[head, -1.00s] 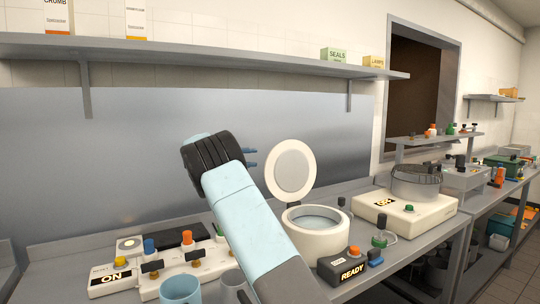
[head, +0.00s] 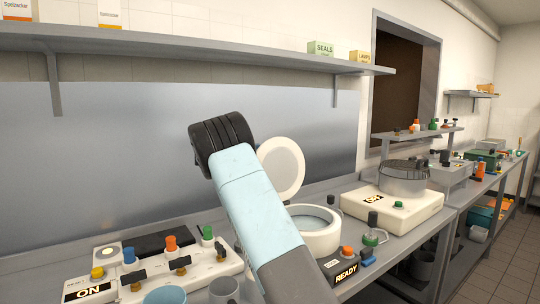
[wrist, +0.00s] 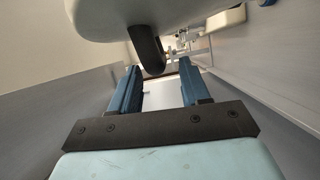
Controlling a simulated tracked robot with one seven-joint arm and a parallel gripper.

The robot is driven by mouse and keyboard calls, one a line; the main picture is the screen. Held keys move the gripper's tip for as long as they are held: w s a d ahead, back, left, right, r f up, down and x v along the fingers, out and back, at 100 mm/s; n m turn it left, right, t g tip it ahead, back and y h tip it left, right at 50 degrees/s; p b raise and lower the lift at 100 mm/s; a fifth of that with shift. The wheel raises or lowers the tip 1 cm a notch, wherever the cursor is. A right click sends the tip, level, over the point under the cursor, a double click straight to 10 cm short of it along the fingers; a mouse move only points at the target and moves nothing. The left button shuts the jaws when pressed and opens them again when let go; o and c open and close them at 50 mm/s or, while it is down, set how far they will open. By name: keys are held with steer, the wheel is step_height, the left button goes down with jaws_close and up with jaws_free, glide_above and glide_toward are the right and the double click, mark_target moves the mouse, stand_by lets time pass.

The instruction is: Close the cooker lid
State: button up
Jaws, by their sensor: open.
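The cooker (head: 322,243) is a round white pot on the counter, right of my arm. Its round white lid (head: 284,168) stands open, upright at the back of the pot. My arm covers the lid's left edge and part of the pot. In the head view my fingers are hidden behind my wrist, left of the lid. In the wrist view my gripper (wrist: 158,84) has two blue fingers apart with nothing between them. A large pale rounded shape with a dark stub, probably the lid, hangs over the fingertips there; I cannot tell if they touch.
A READY box (head: 343,268) sits in front of the pot. A white ON panel (head: 180,273) with coloured knobs lies at left, with cups near the front edge. A white burner unit (head: 400,207) holding a pan stands right. A wall shelf (head: 200,58) runs above.

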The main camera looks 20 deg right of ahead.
mark_target(269, 154)
steer(key=shift+s+d, duration=0.2)
steer(key=shift+d, duration=0.75)
steer(key=shift+s+d, duration=0.15)
steer(key=shift+d, duration=0.75)
steer(key=shift+f, duration=0.1)
jaws_close()
